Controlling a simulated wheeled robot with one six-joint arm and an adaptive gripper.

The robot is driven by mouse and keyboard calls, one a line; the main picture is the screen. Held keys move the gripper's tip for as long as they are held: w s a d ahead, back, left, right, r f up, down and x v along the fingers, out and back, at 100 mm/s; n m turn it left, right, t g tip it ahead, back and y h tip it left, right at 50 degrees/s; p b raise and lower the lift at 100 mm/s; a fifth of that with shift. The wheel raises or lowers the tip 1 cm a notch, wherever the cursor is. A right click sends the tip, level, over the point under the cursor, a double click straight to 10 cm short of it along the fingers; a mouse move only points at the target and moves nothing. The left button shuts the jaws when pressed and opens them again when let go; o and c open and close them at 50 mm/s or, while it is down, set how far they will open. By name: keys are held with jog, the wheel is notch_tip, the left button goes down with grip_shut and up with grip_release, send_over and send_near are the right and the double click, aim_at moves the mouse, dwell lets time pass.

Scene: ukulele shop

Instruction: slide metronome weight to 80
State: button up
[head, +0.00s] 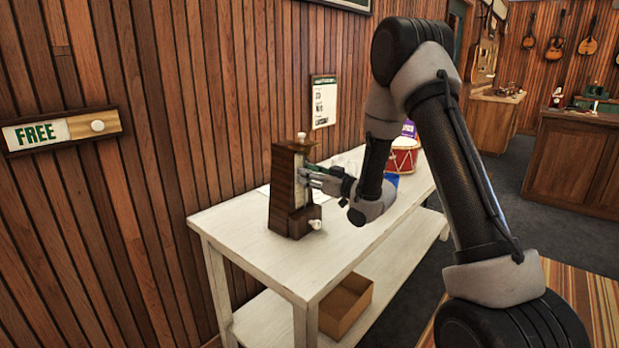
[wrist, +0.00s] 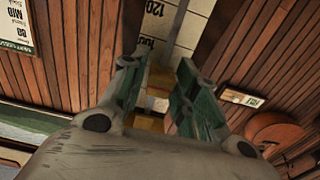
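The metronome (head: 286,190) is a tall dark wooden case standing upright on the near part of a white table. Its pale scale faces my gripper (head: 310,178), which is right at the front of it. In the wrist view the scale (wrist: 155,22) is upside down, with 120 and 100 readable and a grey rod running along it. The fingers of my gripper (wrist: 158,80) have green pads and stand apart on both sides of a brass-coloured piece (wrist: 160,76), apparently the weight. The pads look close to its sides, but contact is unclear. The number at the weight is hidden.
The white table (head: 240,232) has a lower shelf with an open cardboard box (head: 346,305). A red drum (head: 402,158) stands farther back on the table. A wooden wall with a FREE sign (head: 62,131) is behind it. A wooden counter (head: 575,160) is across the floor.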

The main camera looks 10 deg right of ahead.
jog(key=shift+o, duration=0.3)
jog(key=v, duration=1.2)
jog(key=shift+f, duration=0.1)
